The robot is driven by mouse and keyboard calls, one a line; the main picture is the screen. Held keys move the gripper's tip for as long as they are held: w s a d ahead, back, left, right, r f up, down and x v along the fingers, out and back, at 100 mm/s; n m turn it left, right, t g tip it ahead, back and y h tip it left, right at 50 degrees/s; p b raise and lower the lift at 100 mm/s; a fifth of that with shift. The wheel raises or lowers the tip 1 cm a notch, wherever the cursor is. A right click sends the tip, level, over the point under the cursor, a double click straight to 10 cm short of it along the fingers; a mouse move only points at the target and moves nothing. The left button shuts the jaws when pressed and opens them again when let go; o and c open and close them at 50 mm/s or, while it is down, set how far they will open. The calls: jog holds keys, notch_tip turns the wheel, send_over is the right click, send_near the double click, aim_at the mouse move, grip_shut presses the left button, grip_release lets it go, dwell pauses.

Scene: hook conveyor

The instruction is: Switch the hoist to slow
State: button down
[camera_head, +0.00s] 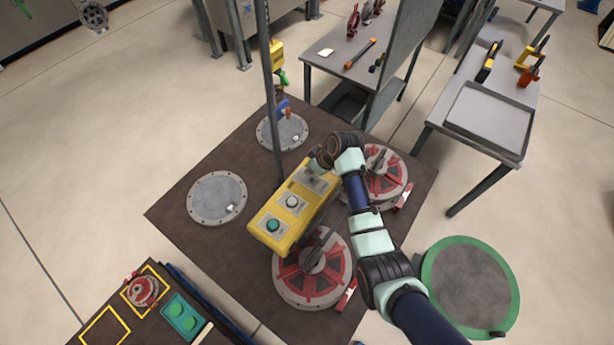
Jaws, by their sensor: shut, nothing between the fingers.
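A yellow control box (252,223) stands in the middle of the view, raised above a dark brown platform. My gripper (315,165) is at that far end, close above or against the plate. It is shut and empty, and small in the picture. The gripper and wrist partly cover this end, so I cannot make out a switch lever, its setting or whether I touch it.
Red and grey round hatches (312,286) lie on the platform (165,215), with plain grey covers (217,197) to the left. A thin vertical pole (271,100) rises behind the box. Tables with tools (490,125) stand at upper right. A green-rimmed disc (428,268) lies at lower right.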

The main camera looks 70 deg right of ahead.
jog(key=shift+w+d+r, duration=0.1)
jog(key=shift+d, duration=0.1)
jog(key=shift+r+p, duration=0.75)
jog(key=shift+p, duration=0.05)
jog(key=shift+r+p, duration=0.3)
jog(key=shift+p, duration=0.05)
jog(key=s+a+r+p, duration=0.2)
jog(key=s+r+p, duration=0.3)
jog(key=s+r, duration=0.1)
jog(key=shift+s+a+r+p, duration=0.15)
jog(key=shift+s+r+p, duration=0.15)
jog(key=shift+r, duration=0.05)
jog(key=shift+w, duration=0.1)
